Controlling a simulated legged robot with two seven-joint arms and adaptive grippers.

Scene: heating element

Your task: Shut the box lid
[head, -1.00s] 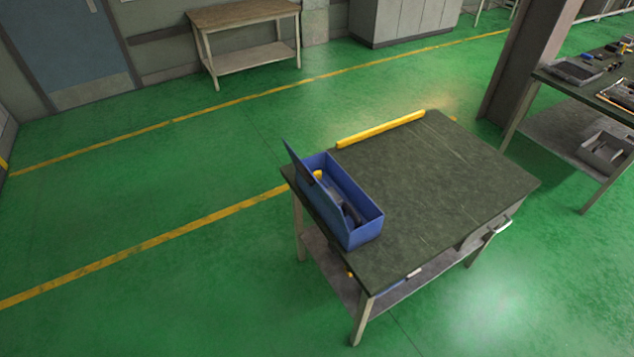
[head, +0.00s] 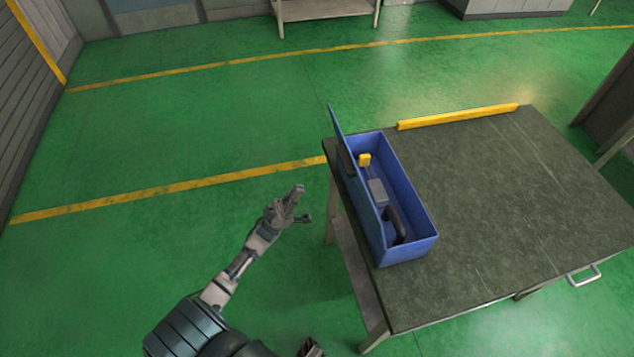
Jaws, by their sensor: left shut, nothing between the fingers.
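The blue box (head: 412,253) stands on the left edge of the dark-topped table. Its lid (head: 352,177) stands up along the box's left long side, leaning outward, so the box is open. Inside lie a tool with a grey block and dark handle (head: 379,193) and a yellow piece (head: 364,159). My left gripper (head: 298,193) is shut and empty, left of the lid and apart from it, over the green floor in the picture. A dark part at the bottom edge looks like the tip of my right gripper (head: 310,348); its jaws cannot be made out.
The table (head: 500,210) has a wide bare top right of the box. A yellow bar (head: 458,117) lies along its far edge, and a handle (head: 584,275) sticks out at the front right. The floor left of the table is clear.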

